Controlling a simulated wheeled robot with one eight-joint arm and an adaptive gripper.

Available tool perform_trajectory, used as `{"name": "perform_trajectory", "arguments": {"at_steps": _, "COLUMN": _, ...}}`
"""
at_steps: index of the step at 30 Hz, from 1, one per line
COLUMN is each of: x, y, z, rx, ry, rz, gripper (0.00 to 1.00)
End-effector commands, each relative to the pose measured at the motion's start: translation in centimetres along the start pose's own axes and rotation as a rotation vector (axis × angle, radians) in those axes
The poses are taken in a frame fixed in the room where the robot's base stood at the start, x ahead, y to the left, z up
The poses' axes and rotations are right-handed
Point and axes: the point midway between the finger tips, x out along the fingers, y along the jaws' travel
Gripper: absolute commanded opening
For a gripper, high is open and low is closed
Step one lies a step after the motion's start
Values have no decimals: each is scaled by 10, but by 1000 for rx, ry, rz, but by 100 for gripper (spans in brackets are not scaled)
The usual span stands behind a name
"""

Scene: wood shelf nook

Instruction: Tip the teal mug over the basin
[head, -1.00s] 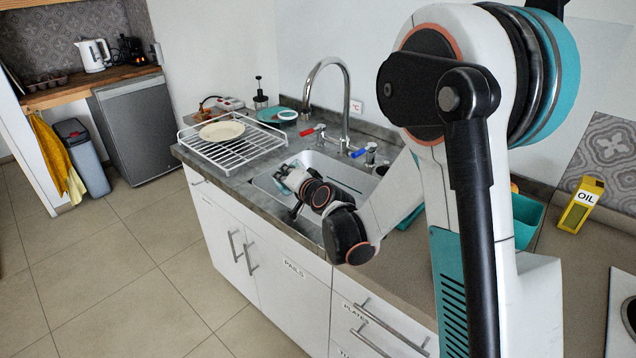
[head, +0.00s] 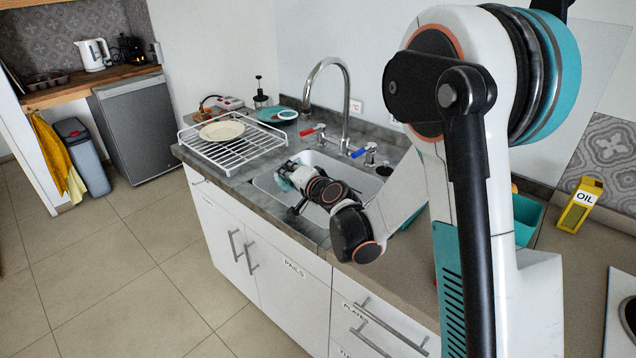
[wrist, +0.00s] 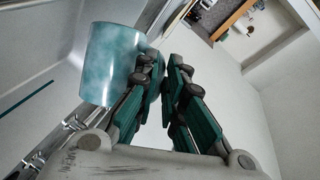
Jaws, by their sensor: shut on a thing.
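The teal mug (wrist: 112,62) has a mottled glaze and fills the upper left of the wrist view. My gripper (wrist: 164,80) is shut on the mug at its right side, probably at the handle; the fingers hide the exact contact. In the head view the mug (head: 284,183) shows only as a small teal patch at the end of my gripper (head: 287,172). Both are over the left part of the white sink basin (head: 346,170). The mug looks tilted in the wrist view, but its inside is hidden and I cannot tell what it holds.
A tall curved faucet (head: 347,95) with red and blue handles stands behind the basin. A wire dish rack (head: 240,155) with a cream plate (head: 222,131) is left of it.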

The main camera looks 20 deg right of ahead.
Motion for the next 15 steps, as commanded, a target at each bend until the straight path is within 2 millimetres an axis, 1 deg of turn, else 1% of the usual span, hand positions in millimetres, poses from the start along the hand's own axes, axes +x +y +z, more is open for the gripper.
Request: {"name": "perform_trajectory", "arguments": {"at_steps": 15, "x": -3, "y": -2, "z": -7, "rx": 61, "ry": -3, "rz": -28, "gripper": 0}}
